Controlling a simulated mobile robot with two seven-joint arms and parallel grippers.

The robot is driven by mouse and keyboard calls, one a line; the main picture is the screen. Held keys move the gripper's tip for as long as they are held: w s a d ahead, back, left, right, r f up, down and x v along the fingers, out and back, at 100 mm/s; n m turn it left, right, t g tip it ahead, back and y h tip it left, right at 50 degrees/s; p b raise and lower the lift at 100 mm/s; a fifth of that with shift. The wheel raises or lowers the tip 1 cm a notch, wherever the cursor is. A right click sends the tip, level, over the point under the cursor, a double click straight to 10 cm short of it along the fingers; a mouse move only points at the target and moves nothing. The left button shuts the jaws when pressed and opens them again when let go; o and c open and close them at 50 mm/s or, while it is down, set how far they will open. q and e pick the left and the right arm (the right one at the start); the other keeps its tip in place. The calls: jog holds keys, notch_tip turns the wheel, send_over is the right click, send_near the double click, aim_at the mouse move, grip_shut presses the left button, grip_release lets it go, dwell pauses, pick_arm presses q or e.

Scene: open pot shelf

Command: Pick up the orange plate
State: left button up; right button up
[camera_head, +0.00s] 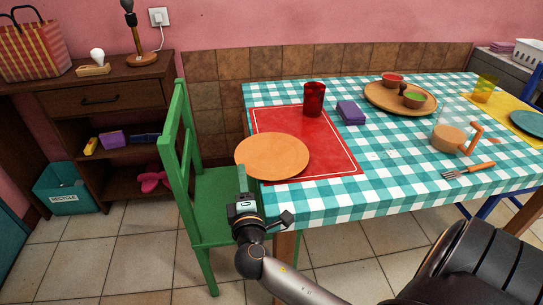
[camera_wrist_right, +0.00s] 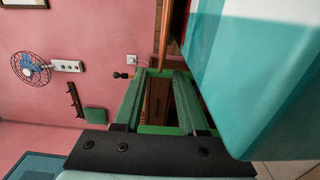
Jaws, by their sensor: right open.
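The orange plate (camera_head: 272,156) lies flat at the near left corner of the table, on the red placemat (camera_head: 318,142), with its left side reaching out past the table edge. In the right wrist view the plate shows as a thin edge-on strip (camera_wrist_right: 171,32) beside the tablecloth. My right gripper (camera_head: 242,181) is just below and in front of the plate's near left rim, beside the table corner. It is open, with nothing visible between its fingers, and appears apart from the plate. My left gripper is out of view.
The green chair (camera_head: 179,140) stands close left of the gripper. The checkered table (camera_head: 400,190) holds a red cup (camera_head: 314,98), a purple block (camera_head: 350,112), a wooden tray (camera_head: 379,103), a fork (camera_head: 468,170) and a handled mug (camera_head: 449,140). Tiled floor in front is partly clear.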

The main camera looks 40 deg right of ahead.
aim_at(240, 158)
jog(key=x, duration=0.3)
jog(key=shift+w+d, duration=0.2)
jog(key=shift+w, duration=0.1)
jog(key=x, duration=0.3)
jog(key=shift+w+d+b, duration=0.1)
jog(key=shift+w+b, duration=0.15)
jog(key=shift+b, duration=0.05)
jog(key=shift+w+d, duration=0.15)
jog(key=shift+w, duration=0.1)
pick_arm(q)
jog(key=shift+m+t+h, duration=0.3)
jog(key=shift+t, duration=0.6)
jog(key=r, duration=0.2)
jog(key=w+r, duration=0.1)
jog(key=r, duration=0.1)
pick_arm(e)
grip_shut()
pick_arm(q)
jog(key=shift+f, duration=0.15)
